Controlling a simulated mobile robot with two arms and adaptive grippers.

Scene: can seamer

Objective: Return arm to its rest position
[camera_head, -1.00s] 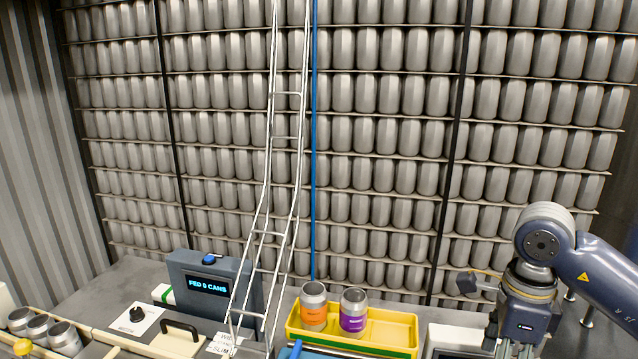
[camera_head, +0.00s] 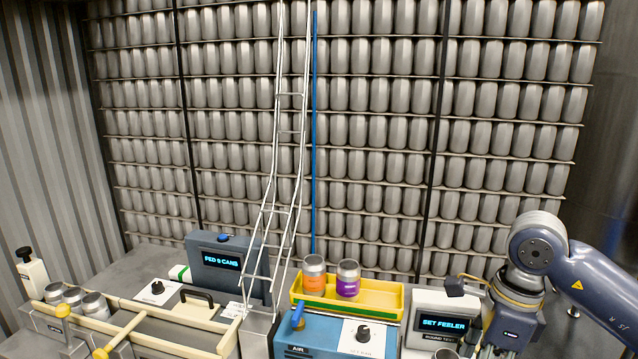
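My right arm comes in from the right edge and bends down at a round dark joint. I see nothing clearly held there. My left arm and gripper are not in view.
A blue AIR box (camera_head: 318,336) stands in front. A feed counter (camera_head: 213,262) and several silver cans (camera_head: 74,298) are at left. Can shelves fill the back.

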